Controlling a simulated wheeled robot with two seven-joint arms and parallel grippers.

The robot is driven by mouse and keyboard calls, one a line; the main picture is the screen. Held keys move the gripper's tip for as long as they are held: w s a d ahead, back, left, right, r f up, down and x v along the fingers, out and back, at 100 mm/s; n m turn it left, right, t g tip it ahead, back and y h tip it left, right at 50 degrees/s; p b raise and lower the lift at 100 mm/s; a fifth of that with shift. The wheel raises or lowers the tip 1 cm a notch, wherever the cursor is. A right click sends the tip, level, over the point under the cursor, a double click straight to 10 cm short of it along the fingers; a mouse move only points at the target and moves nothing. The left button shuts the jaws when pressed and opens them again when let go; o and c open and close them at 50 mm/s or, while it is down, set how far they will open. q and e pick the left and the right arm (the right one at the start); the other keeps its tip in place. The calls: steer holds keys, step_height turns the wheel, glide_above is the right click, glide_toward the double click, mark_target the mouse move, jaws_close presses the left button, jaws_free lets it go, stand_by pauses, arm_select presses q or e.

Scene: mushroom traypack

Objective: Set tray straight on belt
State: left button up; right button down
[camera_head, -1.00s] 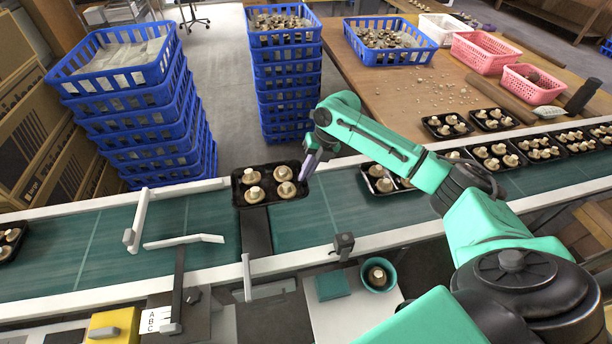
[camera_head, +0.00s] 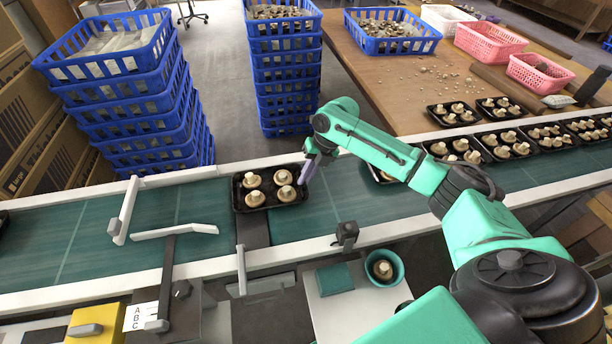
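A black tray (camera_head: 263,206) with several pale mushrooms sits at the far side of the green belt (camera_head: 330,205), over the dark strip that crosses it. It looks roughly square to the belt, with its far edge close to the white rail. My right gripper (camera_head: 306,172) is at the tray's right far corner, with a purplish finger against or very near the tray's right side. The finger gap is not clear, so I cannot tell whether it grips the rim. My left gripper is not in view.
White guide bars (camera_head: 176,231) stand left of the tray. Another mushroom tray (camera_head: 381,176) is partly hidden behind my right arm. Filled trays (camera_head: 510,155) line the right side. A teal bowl (camera_head: 384,268) with a mushroom stands in front. Blue crate stacks (camera_head: 285,75) rise behind.

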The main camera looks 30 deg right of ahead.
steer(key=shift+f, duration=0.15)
steer(key=c, duration=1.5)
jaws_free()
steer(key=shift+f, duration=0.1)
steer(key=o, duration=0.5)
